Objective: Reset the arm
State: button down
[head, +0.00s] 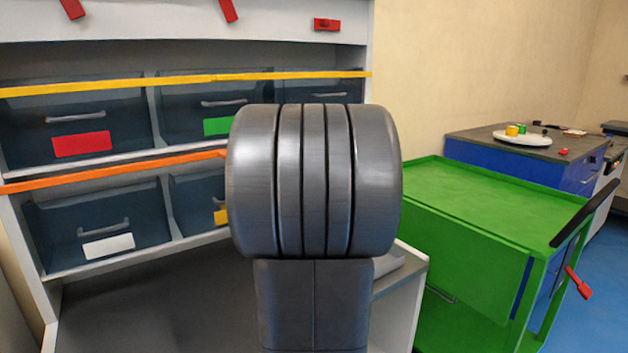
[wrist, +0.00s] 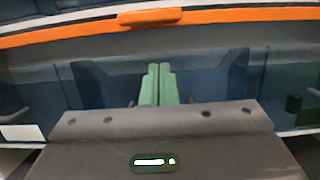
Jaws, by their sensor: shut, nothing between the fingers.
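My gripper (wrist: 159,86) shows in the wrist view as two green fingers held together, shut and empty. It points toward the lower row of dark blue bins of the shelf unit, below an orange rail (wrist: 240,15). I cannot tell how far the fingertips are from the bins. In the head view a large grey joint of my arm (head: 315,180) fills the middle. It hides my gripper and part of the shelf.
The shelf has dark bins (head: 70,125) with coloured labels, a yellow rail (head: 180,80) and a grey lower surface (head: 150,310). A green cart (head: 480,210) stands at the right, with a blue workbench (head: 470,155) behind it. Blue floor shows at the far right.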

notch_tip(320, 180, down, 2)
jog(key=shift+f+b, duration=0.2)
jog(key=shift+b, duration=0.2)
jog(key=shift+r, duration=0.1)
